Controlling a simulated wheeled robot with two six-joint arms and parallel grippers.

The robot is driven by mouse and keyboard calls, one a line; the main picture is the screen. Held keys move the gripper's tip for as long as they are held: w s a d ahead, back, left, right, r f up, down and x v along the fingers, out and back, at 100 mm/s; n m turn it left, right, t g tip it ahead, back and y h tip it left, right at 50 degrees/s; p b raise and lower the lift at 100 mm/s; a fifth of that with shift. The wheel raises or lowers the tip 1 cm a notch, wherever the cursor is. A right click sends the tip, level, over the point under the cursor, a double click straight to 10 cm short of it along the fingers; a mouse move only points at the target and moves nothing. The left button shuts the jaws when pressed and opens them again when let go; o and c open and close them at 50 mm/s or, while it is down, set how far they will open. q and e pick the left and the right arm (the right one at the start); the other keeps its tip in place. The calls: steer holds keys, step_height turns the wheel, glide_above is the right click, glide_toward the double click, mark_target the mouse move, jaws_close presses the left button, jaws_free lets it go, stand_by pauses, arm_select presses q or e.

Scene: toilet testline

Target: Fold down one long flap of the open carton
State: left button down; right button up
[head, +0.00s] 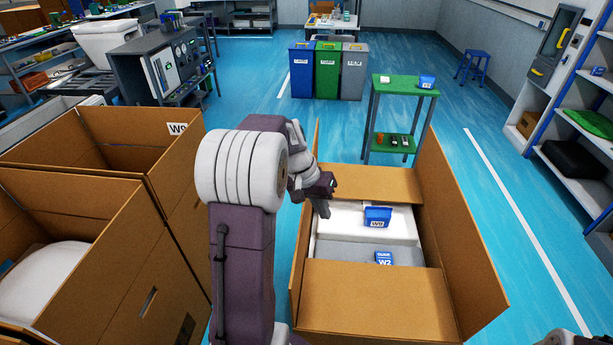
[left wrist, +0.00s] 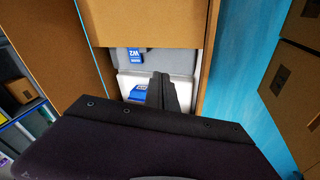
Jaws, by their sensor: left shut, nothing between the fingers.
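The open carton (head: 375,300) stands right of centre in the head view. Its near and far short flaps (head: 370,183) lie folded inward. The right long flap (head: 455,230) stands up and leans outward; the left long flap (head: 303,240) also stands up, partly behind my arm. My left gripper (head: 325,208) is shut and empty, over the carton opening just inside the left long flap. Its shut fingers (left wrist: 160,92) show over the contents in the left wrist view.
Two other open cartons (head: 130,140) stand close on the left. A green-topped stand (head: 403,88) is just beyond the carton. Blue, green and grey bins (head: 327,70) stand farther back. Shelving (head: 580,180) lines the right, with clear blue floor before it.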

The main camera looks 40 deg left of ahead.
arm_select(q)
steer(key=shift+n+t, duration=0.4)
steer(key=shift+t, duration=0.4)
steer(key=a+r, duration=0.1)
steer(key=a, duration=0.1)
steer(key=w+a, duration=0.1)
steer(key=a, duration=0.2)
steer(key=a+r, duration=0.1)
steer(key=a, duration=0.1)
steer(key=shift+w+a+r, duration=0.3)
steer(key=shift+w+a, duration=0.05)
steer(key=shift+w, duration=0.05)
steer(key=s+a+r+n+t, duration=0.1)
steer(key=s+a+r+t, duration=0.2)
steer(key=a, duration=0.9)
steer(key=w+d+f, duration=0.6)
steer(key=w+f, duration=0.1)
steer(key=w, duration=0.1)
steer(key=shift+g+b, duration=0.3)
steer(key=shift+b, duration=0.1)
arm_select(e)
steer(key=shift+s+d+f, duration=0.1)
steer(key=shift+s+f, duration=0.3)
steer(key=shift+f, duration=0.05)
arm_select(q)
steer(key=shift+w, duration=0.1)
